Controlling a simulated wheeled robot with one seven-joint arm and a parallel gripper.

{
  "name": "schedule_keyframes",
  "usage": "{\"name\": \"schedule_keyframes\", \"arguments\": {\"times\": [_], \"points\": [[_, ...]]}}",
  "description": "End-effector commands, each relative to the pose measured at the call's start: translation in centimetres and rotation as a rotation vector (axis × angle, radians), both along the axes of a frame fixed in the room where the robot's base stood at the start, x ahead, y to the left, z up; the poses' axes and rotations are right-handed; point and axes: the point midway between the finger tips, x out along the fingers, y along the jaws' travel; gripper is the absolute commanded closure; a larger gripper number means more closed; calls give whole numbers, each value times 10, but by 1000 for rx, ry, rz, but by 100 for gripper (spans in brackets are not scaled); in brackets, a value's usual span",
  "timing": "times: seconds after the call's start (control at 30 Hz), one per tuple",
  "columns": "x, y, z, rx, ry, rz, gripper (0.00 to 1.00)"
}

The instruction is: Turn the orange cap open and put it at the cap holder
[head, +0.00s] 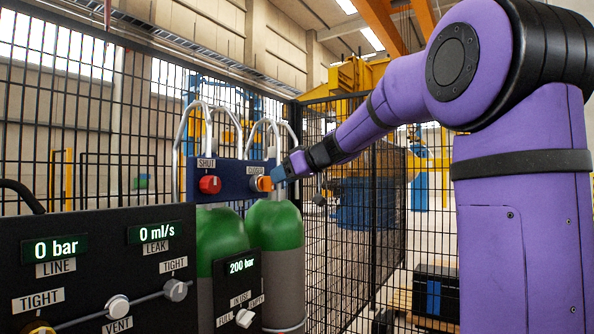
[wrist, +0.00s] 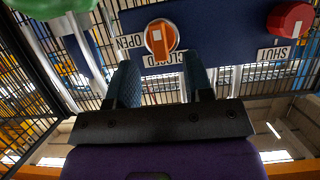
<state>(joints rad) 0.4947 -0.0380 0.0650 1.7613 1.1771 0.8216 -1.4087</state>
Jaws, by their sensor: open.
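The orange cap (wrist: 161,38) sits on a dark blue panel (wrist: 221,23), with an OPEN label to its left and a CLOSED label below right in the wrist view, where the labels appear upside down. The cap has a raised orange bar, roughly vertical in that view. I cannot pick out a cap holder.
A red knob (head: 210,184) labelled SHUT is on the same panel. Green-topped cylinders (head: 274,224) stand below it. A black console (head: 100,290) with displays and knobs is at front left. A mesh fence (head: 80,130) runs close behind.

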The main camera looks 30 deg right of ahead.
Motion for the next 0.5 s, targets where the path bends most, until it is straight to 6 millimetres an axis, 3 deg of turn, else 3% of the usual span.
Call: {"name": "schedule_keyframes", "arguments": {"times": [0.2, 0.5], "points": [[26, 10, -12, 0, 1, 1, 53], [38, 15, -18, -1, 0, -1, 53]]}}
